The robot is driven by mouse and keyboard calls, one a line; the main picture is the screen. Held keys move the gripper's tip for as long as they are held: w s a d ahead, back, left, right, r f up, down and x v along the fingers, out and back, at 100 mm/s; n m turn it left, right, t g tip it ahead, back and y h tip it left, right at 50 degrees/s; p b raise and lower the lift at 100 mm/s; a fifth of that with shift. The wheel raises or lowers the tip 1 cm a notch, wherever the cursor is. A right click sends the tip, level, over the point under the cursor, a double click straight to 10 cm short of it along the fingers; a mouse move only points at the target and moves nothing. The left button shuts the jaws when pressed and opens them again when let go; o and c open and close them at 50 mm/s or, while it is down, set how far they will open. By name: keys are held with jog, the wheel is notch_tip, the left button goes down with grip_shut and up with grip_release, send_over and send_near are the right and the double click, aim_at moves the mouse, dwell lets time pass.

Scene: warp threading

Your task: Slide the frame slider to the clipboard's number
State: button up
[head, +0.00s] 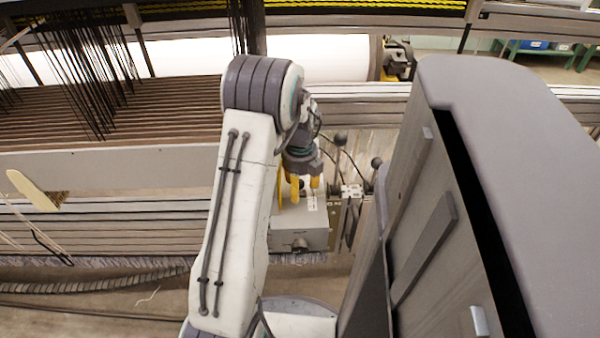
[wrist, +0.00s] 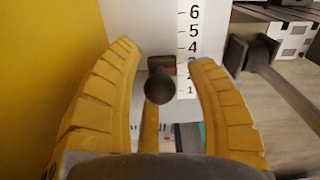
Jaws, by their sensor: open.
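My gripper (head: 306,186) is over a grey box (head: 300,238) in the head view, with its yellow fingers pointing down. In the wrist view my gripper (wrist: 164,55) is open, one finger on each side of the slider's dark round knob (wrist: 159,87). The knob is between the fingers with gaps on both sides. A white number scale (wrist: 189,30) runs beside it, with 6 at the top and 1 low down; the right finger partly covers it. The slider's dark base is near the 3, but the exact reading is unclear. I cannot make out a clipboard in either view.
A lever with a dark ball top (head: 340,138) stands just right of the box, with another ball-topped lever (head: 377,162) beyond it. In the wrist view a dark lever head (wrist: 250,52) is close to the right finger. A yellow panel (wrist: 45,55) fills the left.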

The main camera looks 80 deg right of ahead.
notch_tip(320, 180, up, 12)
jog(key=shift+f, duration=0.25)
dwell(0.3)
dwell(0.8)
